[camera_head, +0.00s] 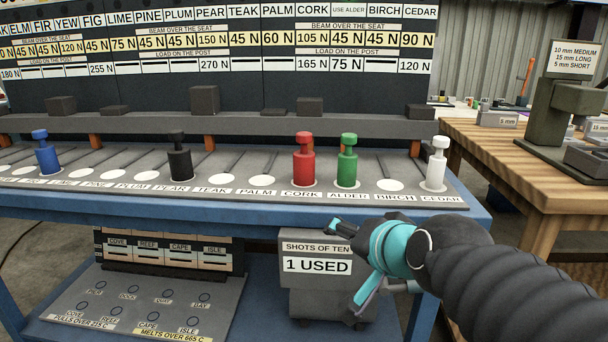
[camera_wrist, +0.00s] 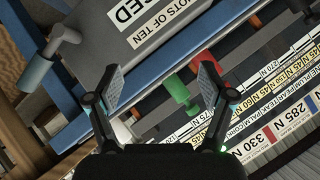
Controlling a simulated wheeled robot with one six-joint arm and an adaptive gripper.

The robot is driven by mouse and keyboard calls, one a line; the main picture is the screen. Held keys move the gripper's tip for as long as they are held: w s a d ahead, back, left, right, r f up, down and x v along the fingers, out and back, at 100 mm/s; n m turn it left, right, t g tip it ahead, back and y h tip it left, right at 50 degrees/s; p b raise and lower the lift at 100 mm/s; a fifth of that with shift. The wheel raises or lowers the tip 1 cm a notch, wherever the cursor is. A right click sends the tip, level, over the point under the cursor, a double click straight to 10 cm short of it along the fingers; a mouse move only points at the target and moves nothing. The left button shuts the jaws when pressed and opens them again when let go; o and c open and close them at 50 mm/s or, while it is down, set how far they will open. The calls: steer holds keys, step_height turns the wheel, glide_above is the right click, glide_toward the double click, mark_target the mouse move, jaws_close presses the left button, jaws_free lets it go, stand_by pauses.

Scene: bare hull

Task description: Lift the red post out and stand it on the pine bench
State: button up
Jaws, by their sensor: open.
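The red post (camera_head: 304,163) stands upright at the CORK place on the grey deck (camera_head: 240,195), just left of the green post (camera_head: 347,163) at ALDER. In the wrist view the red post (camera_wrist: 202,62) is partly hidden behind a finger, and the green post (camera_wrist: 175,89) shows between the fingers. My gripper (camera_head: 352,260) is open and empty, in front of the blue bench edge, below and to the right of the red post. A wooden bench (camera_head: 462,147), perhaps the pine one, stands at the right. The deck also has a PINE label (camera_head: 92,185).
Black (camera_head: 179,158), blue (camera_head: 46,155) and white (camera_head: 437,165) posts stand on the deck. A dark beam (camera_head: 250,125) runs behind them. A green press (camera_head: 560,110) stands on the wooden bench, whose front left top is clear.

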mark_target(298, 162)
steer(key=w+a+r+m+t+b, duration=0.5)
steer(key=w+a+r+m+t, duration=0.3)
steer(key=w+a+r+m, duration=0.55)
steer(key=a+f+m+g+h+b, duration=0.1)
steer(key=f+m+h, duration=0.2)
steer(key=m, duration=0.4)
steer(key=s+f+m+g+h+b, duration=0.1)
steer(key=f+m+h+b, duration=0.1)
steer(key=m+h, duration=0.3)
steer(key=a+f+m+g+h+b, duration=0.1)
steer(key=f+m+h+b, duration=0.1)
steer(key=m, duration=0.9)
steer(key=shift+s+a+f+h, duration=0.1)
steer(key=shift+a+f+h, duration=0.1)
steer(key=shift+f+h, duration=0.35)
steer(key=shift+s+a+f+h, duration=0.15)
steer(key=shift+f+h, duration=0.1)
steer(key=shift+h, duration=0.6)
steer(key=shift+m, duration=0.25)
steer(key=x, duration=0.8)
steer(key=shift+w+f, duration=0.1)
steer(key=shift+x, duration=2.85)
steer(key=shift+d, duration=0.2)
jaws_close()
